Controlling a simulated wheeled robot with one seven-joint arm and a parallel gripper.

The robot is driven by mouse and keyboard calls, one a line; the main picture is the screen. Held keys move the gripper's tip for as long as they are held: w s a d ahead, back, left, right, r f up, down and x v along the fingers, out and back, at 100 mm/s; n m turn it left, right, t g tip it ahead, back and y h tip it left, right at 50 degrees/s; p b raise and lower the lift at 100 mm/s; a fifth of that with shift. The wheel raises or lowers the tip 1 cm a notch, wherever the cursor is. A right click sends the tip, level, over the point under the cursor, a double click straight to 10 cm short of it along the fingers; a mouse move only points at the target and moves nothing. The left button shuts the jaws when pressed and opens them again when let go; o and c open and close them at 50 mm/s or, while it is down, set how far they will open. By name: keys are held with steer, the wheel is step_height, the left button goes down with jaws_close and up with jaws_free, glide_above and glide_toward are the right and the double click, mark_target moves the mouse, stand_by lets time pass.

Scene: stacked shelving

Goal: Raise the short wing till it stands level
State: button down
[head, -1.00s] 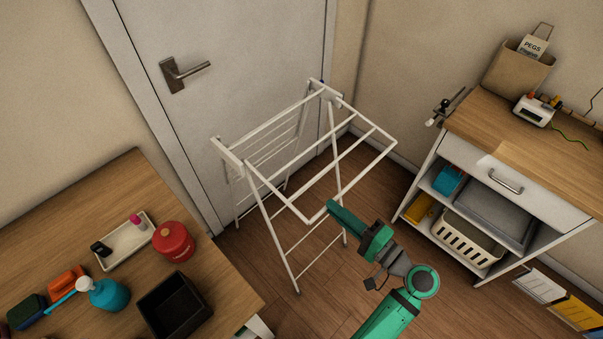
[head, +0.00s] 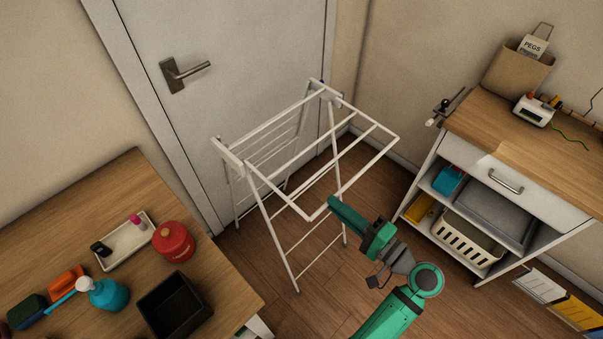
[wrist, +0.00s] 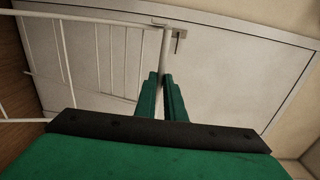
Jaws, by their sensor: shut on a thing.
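A white folding drying rack (head: 271,226) stands upright on the floor in front of the door. Its near wing (head: 356,179) sticks out from the top of the frame toward my arm, close to flat; I cannot tell if it is exactly level. My green gripper (head: 333,204) is shut on the outer bar of this wing near its front corner. In the wrist view the bar (wrist: 164,50) runs up from between my gripper's fingers (wrist: 163,88). The fingers hide the gripped part. More rack bars (head: 272,150) are on the door side.
A wooden table (head: 60,220) at left holds a red canister (head: 173,242), a blue spray bottle (head: 108,294) and a black box (head: 172,306). A cabinet (head: 490,162) with open shelves and a white basket (head: 466,240) stands at right. The door (head: 220,40) is shut behind the rack.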

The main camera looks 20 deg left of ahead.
steer(key=c, duration=1.8)
jaws_free()
steer(key=shift+c, duration=0.2)
steer(key=shift+d, duration=0.1)
steer(key=v, duration=0.6)
steer(key=shift+s+d, duration=0.15)
steer(key=shift+d, duration=0.25)
